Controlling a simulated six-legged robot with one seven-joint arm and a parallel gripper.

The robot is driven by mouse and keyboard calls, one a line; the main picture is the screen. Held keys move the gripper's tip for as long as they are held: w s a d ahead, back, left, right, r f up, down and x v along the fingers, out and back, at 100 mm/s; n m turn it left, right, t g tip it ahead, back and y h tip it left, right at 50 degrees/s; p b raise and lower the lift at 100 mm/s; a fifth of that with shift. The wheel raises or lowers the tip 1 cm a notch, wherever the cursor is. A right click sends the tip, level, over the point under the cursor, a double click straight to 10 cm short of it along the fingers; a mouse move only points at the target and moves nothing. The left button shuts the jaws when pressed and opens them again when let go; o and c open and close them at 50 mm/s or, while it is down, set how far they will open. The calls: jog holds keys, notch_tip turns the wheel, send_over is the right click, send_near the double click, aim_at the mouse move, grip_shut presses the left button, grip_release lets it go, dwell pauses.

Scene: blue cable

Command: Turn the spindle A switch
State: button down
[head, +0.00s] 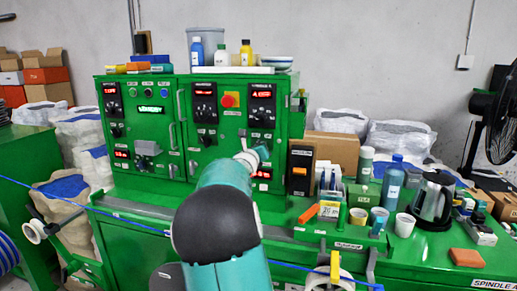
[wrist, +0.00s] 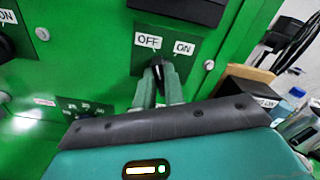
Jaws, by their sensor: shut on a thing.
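The switch is a black knob (wrist: 157,71) on a dark plate of the green panel, below an OFF label (wrist: 148,40) and an ON label (wrist: 184,48). My gripper (wrist: 159,77) has its two teal fingers shut on the knob, one on each side. The knob's upper part shows between the fingertips; its pointing side is too small to read surely. In the head view my gripper (head: 261,153) is against the lower right of the green control cabinet (head: 150,177), and my arm hides the knob there.
Other dials (head: 204,115) and a red emergency button (head: 229,100) sit on the cabinet face. To the right, bottles (head: 392,182), cups (head: 405,224) and a kettle (head: 431,200) crowd the green bench. A blue cable (head: 140,224) runs across the front.

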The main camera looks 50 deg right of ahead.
jog(key=shift+n, duration=0.6)
jog(key=c, duration=1.5)
grip_release()
jog(key=shift+a, duration=0.1)
jog(key=v, duration=1.3)
jog(key=shift+s+a, duration=0.15)
jog(key=shift+a, duration=0.15)
